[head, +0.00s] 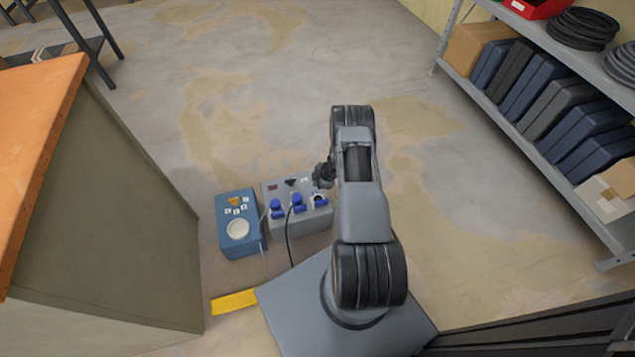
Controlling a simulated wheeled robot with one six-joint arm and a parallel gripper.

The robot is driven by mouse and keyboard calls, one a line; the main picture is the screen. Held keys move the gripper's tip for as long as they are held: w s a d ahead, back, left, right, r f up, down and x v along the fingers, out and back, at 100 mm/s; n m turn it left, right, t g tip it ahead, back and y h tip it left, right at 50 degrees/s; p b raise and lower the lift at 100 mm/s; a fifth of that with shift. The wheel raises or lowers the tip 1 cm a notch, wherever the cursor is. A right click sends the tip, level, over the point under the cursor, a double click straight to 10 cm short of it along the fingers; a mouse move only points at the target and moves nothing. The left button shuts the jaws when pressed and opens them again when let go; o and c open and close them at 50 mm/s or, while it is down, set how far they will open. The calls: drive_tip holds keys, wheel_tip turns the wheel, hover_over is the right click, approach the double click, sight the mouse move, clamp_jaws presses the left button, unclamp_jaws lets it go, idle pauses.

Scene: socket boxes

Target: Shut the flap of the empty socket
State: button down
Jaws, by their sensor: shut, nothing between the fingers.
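A grey socket box (300,222) stands on the floor left of my arm, with several blue parts in a row on it. The right socket (320,201) shows a pale and dark opening, and its flap looks raised. The middle socket (297,204) has a black cable running down from it. The left socket (276,208) is blue; whether a plug sits in it is too small to tell. My gripper (321,177) is shut and empty, just above and behind the right socket in the picture; contact with the flap cannot be told.
A blue box (239,244) with a round pale disc stands left against the grey box. A yellow strip (234,302) lies on the floor in front. An orange-topped cabinet (110,210) closes the left; a loaded shelf (540,130) stands right. The floor behind is clear.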

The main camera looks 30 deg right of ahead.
drive_tip(key=shift+s, duration=0.1)
idle(0.8)
drive_tip(key=shift+s+a+f, duration=0.2)
drive_tip(key=shift+s+f, duration=0.15)
drive_tip(key=shift+s, duration=0.25)
drive_tip(key=s+d+r+p, duration=0.1)
drive_tip(key=s+r+p, duration=0.3)
drive_tip(key=s+r, duration=0.4)
drive_tip(key=shift+v, duration=0.95)
drive_tip(key=shift+w, duration=0.2)
